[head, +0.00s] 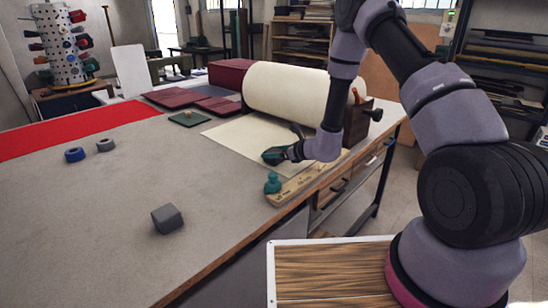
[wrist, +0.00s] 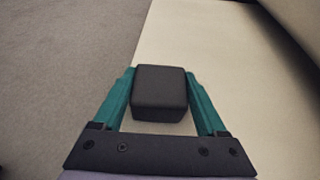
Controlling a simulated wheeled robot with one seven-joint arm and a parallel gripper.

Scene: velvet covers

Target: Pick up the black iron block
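The black iron block (wrist: 160,92) is a dark cube with rounded edges, between the two teal fingers of my gripper (wrist: 160,78) in the wrist view. The fingertips press close on its left and right sides, with no clear gap. In the head view my gripper (head: 274,155) is low over the cream sheet near the table's right side. The block cannot be made out clearly there. Whether it rests on the sheet or is just above it cannot be told.
A dark grey cube (head: 167,218) lies on the grey table (head: 95,215) at the front. A large cream roll (head: 298,93) lies behind. The left middle is mostly clear.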

